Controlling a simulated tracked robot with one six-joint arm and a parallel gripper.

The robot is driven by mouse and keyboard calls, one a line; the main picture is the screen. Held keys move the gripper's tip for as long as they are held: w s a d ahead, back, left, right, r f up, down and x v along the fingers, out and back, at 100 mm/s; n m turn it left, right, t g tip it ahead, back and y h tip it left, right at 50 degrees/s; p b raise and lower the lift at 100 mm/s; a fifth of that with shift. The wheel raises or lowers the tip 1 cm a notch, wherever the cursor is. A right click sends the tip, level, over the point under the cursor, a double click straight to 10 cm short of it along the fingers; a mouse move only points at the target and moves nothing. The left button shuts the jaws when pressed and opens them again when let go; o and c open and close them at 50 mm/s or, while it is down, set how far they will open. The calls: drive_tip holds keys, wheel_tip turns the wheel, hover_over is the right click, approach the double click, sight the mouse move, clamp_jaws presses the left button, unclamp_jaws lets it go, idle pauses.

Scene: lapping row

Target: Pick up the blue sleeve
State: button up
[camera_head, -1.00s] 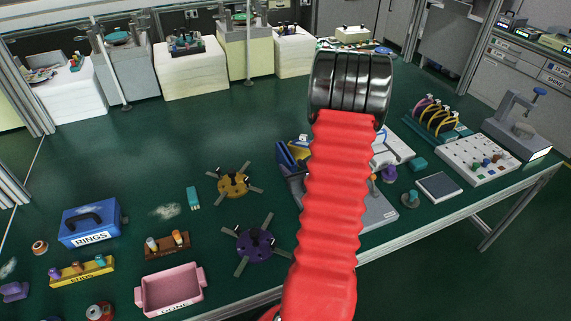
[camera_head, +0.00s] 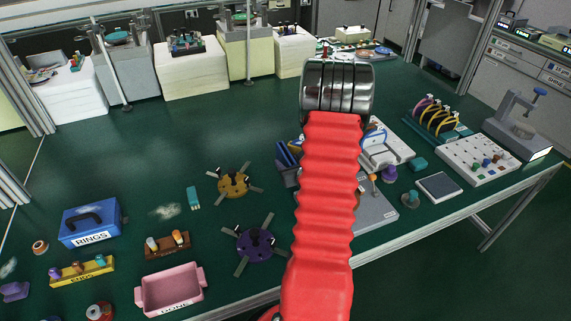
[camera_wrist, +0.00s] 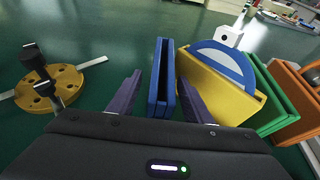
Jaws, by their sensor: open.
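The blue sleeve (camera_wrist: 162,82) is a thin, flat, upright piece, seen nearly edge-on in the wrist view. It also shows in the head view (camera_head: 286,156), just left of my red arm and partly hidden by it. My gripper (camera_wrist: 159,76) is open, with its two dark purple fingers on either side of the blue sleeve. The right finger is close to the sleeve; I cannot tell whether it touches.
Right of the blue sleeve stand a yellow sleeve (camera_wrist: 222,98) with a blue-rimmed disc, a green sleeve (camera_wrist: 283,98) and an orange one (camera_wrist: 300,125). A yellow round fixture (camera_wrist: 50,90) with metal arms lies to the left. Green tabletop between fixture and sleeves is clear.

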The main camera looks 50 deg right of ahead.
drive_tip(key=shift+c, duration=0.3)
clamp_jaws()
idle(0.4)
